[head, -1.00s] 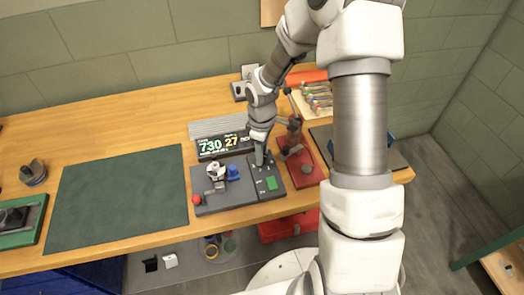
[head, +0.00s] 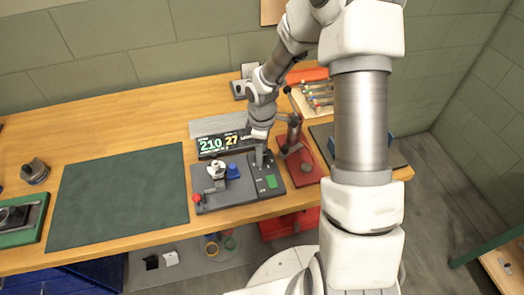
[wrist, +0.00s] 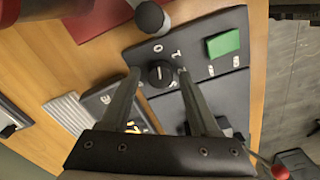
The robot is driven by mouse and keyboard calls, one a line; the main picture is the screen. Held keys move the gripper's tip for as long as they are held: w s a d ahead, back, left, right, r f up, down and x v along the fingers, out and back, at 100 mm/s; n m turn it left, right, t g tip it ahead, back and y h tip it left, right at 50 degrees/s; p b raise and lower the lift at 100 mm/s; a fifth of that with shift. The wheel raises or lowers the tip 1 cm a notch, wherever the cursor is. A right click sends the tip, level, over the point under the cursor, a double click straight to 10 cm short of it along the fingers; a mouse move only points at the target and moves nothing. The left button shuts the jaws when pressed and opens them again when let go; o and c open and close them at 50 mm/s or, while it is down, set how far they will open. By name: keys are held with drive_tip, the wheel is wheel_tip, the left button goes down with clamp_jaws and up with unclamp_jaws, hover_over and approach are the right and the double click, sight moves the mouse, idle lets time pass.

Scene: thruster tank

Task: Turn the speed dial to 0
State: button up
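The speed dial (wrist: 161,74) is a round black knob on a dark control panel (wrist: 225,95). A white 0 and other white marks are printed beside it. My gripper (wrist: 159,72) points at the panel with one finger on each side of the dial. A gap shows between the fingers and the knob, so it looks open around the dial. In the head view my gripper (head: 262,163) is down at the panel and hides the dial. The display (head: 222,143) behind the panel reads 210 in green and 27 in yellow.
A green button (head: 271,182) is close to the dial. A dark plate with a red-knobbed lever (head: 197,198) and a blue part (head: 233,171) lies to the left. A red stand (head: 303,165) is close on the right. A green mat (head: 118,195) is bare.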

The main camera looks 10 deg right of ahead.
drive_tip(key=shift+r, duration=0.1)
wheel_tip(320, 180, up, 17)
drive_tip(key=shift+r+p, duration=0.15)
drive_tip(key=shift+p, duration=0.5)
idle(0.4)
drive_tip(key=s+d+r+m+t, duration=0.1)
drive_tip(key=s+r+m+t, duration=0.2)
drive_tip(key=r, duration=0.4)
drive_tip(key=s+r+m+t, duration=0.2)
drive_tip(key=s+r+m, duration=0.15)
drive_tip(key=r, duration=0.35)
drive_tip(key=s+m, duration=0.2)
drive_tip(key=s, duration=0.2)
drive_tip(key=s+m, duration=0.2)
drive_tip(key=s, duration=0.3)
drive_tip(key=s+m, duration=0.2)
drive_tip(key=s, duration=0.3)
drive_tip(key=shift+s+a+f+t, duration=0.1)
drive_tip(key=shift+a+f+t, duration=0.1)
drive_tip(key=shift+a+t, duration=0.15)
